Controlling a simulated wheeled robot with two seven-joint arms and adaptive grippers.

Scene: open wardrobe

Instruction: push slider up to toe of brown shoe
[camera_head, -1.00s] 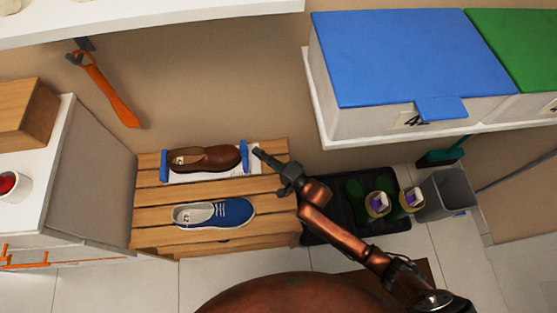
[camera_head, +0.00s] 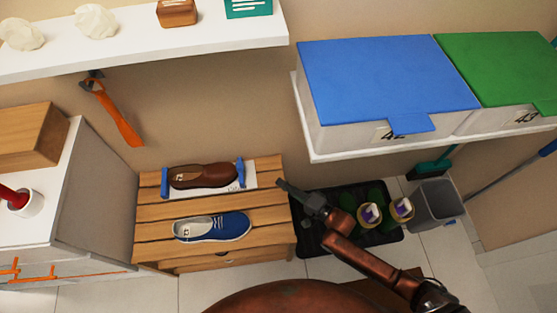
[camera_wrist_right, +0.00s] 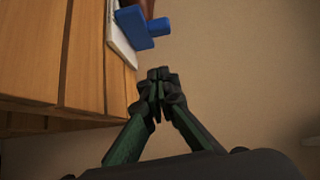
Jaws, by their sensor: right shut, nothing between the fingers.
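The brown shoe (camera_head: 204,176) lies on a white measuring board (camera_head: 249,179) on the wooden slatted bench, toe to the right. The blue slider (camera_head: 240,172) stands at the toe, touching it or very close; I cannot tell which. In the right wrist view the slider (camera_wrist_right: 135,27) is near the top, with a bit of brown shoe (camera_wrist_right: 140,6) behind it. My right gripper (camera_head: 283,187) is shut and empty, right of the slider and apart from it, past the bench's right edge. Its fingers (camera_wrist_right: 158,75) also show in the right wrist view. My left gripper is not in view.
A blue shoe (camera_head: 213,227) lies in front on the bench (camera_head: 160,212). A second blue block (camera_head: 164,183) stands at the brown shoe's heel. A black tray (camera_head: 316,238) and a grey bin (camera_head: 435,205) are to the right. A shelf with a blue-lidded box (camera_head: 385,75) overhangs the right.

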